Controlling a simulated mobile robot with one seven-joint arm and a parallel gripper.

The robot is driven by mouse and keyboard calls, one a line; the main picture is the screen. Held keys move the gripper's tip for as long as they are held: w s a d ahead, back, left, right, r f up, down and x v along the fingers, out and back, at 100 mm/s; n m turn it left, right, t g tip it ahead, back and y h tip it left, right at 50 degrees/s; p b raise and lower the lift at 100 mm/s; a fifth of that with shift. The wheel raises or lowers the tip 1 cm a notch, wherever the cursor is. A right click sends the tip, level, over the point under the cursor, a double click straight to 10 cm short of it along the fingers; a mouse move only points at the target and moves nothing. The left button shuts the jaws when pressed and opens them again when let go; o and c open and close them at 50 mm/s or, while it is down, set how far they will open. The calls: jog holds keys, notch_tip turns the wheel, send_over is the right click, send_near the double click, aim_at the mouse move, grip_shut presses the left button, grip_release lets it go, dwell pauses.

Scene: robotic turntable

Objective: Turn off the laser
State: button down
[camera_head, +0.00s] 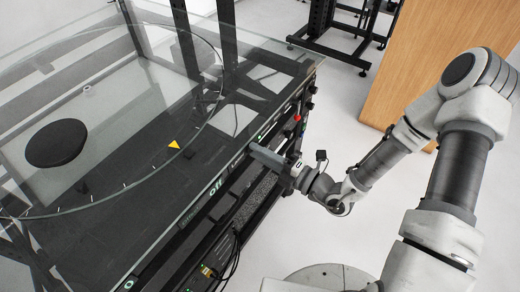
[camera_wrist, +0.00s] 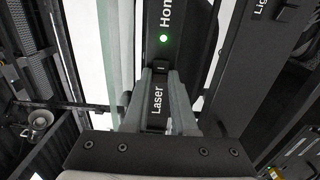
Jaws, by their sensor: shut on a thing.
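A dark control panel runs along the front edge of the glass-topped turntable (camera_head: 285,60). In the wrist view the word "Laser" (camera_wrist: 158,99) is printed on this panel in white. A small black laser switch (camera_wrist: 159,70) sits just beyond the label, between my fingertips. My gripper (camera_wrist: 160,76) reaches down over the label, one grey finger on each side, and is shut on the switch. Exact contact is hard to see. In the head view my gripper (camera_head: 258,150) is at the panel edge and hides the switch.
A lit green light (camera_wrist: 163,38) and a partly cut-off "Hon" label (camera_wrist: 166,12) lie further along the panel. A red button (camera_head: 297,118) is on the front frame. A black disc (camera_head: 56,143) and a yellow marker (camera_head: 174,145) are at the turntable. A wooden panel (camera_head: 425,60) stands behind my arm.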

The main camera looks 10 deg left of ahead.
jog(key=c, duration=0.7)
grip_release()
jog(key=p+v, duration=0.2)
jog(key=v, duration=1.5)
jog(key=shift+s+d+p, duration=0.15)
jog(key=shift+p, duration=0.2)
